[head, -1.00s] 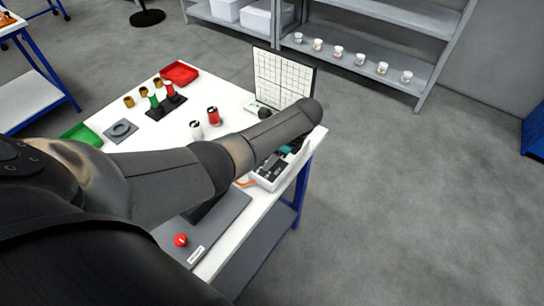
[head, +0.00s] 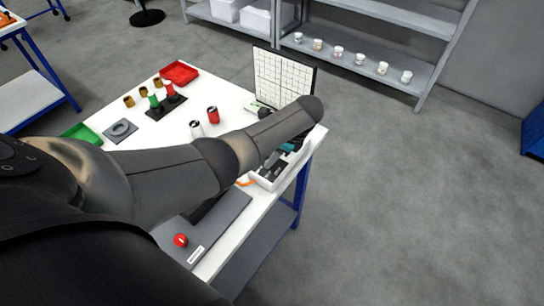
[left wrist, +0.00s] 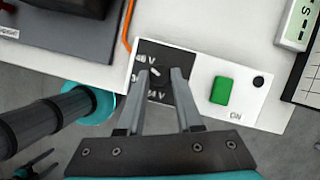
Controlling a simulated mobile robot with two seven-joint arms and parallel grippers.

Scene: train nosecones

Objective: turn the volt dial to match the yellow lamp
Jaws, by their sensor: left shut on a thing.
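The volt dial (left wrist: 155,72) sits on a dark plate marked with voltages; 48 V and 24 V are readable, and a label between them is partly covered. A pale mark shows on the dial. My left gripper (left wrist: 160,78) comes in from below in the left wrist view, its fingers closed on either side of the dial. I cannot make out a lit yellow lamp in either view.
A green ON button (left wrist: 222,91) is on the white panel right of the dial. An orange cable (left wrist: 128,22) runs close by. A gridded board (head: 284,77) stands behind, and a red button (head: 180,240) is on the grey plate in front. Red and white cylinders stand mid-table.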

